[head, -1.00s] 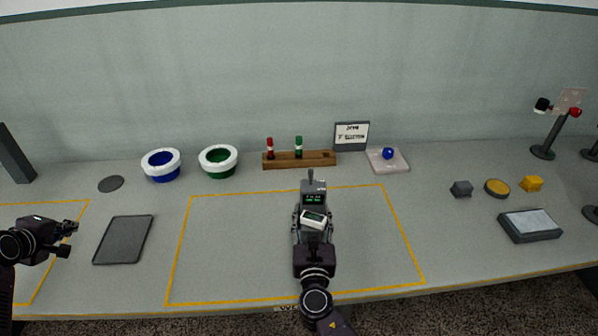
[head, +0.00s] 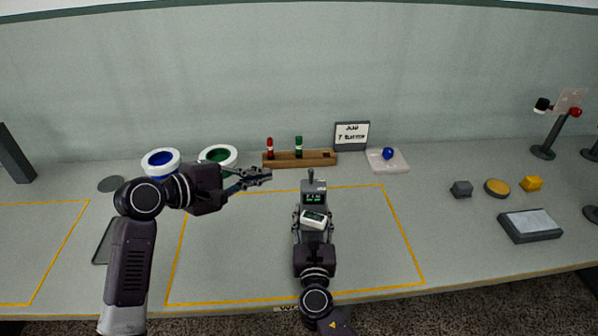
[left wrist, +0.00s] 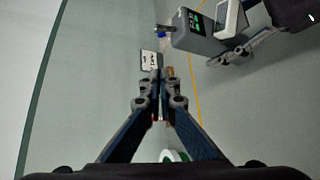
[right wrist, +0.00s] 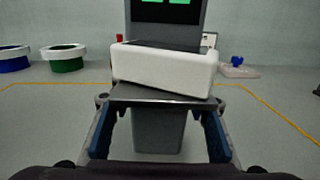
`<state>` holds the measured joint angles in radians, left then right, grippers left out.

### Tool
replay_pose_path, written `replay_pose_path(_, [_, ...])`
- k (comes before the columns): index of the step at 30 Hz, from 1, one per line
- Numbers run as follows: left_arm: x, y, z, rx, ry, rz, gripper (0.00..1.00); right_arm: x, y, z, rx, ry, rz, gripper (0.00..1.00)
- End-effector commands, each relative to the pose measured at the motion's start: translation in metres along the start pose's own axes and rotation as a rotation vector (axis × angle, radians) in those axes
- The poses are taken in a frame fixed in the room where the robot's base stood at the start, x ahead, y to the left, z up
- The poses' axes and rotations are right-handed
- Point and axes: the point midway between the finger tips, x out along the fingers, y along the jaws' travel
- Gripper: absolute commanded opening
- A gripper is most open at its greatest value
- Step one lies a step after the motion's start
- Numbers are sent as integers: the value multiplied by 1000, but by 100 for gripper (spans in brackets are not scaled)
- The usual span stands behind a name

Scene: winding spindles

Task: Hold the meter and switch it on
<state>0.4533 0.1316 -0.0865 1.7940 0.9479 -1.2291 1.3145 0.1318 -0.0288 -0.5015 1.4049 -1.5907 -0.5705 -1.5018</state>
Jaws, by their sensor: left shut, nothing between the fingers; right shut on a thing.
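The grey meter (head: 313,190) stands upright near the middle of the table, with a lit green display and a dark stub on top. A white block with a dark face (head: 314,220) sits against its front. My right gripper (right wrist: 160,105) is shut on the meter's grey body, just below the white block, which hides part of the grip. My left gripper (head: 266,175) is shut and empty, to the left of the meter and apart from it. In the left wrist view the meter (left wrist: 196,32) is at upper right, beyond the closed fingertips (left wrist: 159,80).
Behind stand a wooden rack (head: 325,159) with red and green spindles, a small sign (head: 351,135) and a pad (head: 398,164) with a blue knob. White-rimmed blue (head: 148,170) and green (head: 228,151) bowls are at left. The yellow-outlined area right of the meter is clear.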

Motion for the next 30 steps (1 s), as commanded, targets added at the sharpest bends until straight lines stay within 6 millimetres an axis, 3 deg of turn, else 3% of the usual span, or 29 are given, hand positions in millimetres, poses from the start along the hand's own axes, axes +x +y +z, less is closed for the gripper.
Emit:
replay_pose_path(7, [3,0,-1,0,1,0,0,-1,-1,-3,-1,5,-1,12])
replay_pose_path(11, [16,0,0,-3,-1,2,0,-1,-1,-3,-1,5,-1,12])
replay_pose_path(25, [104,0,0,-1,0,0,0,-1,-1,-3,-1,6,-1,12])
replay_pose_path(30, [92,0,21,2,2,2,0,-1,-1,-4,-1,6,-1,12])
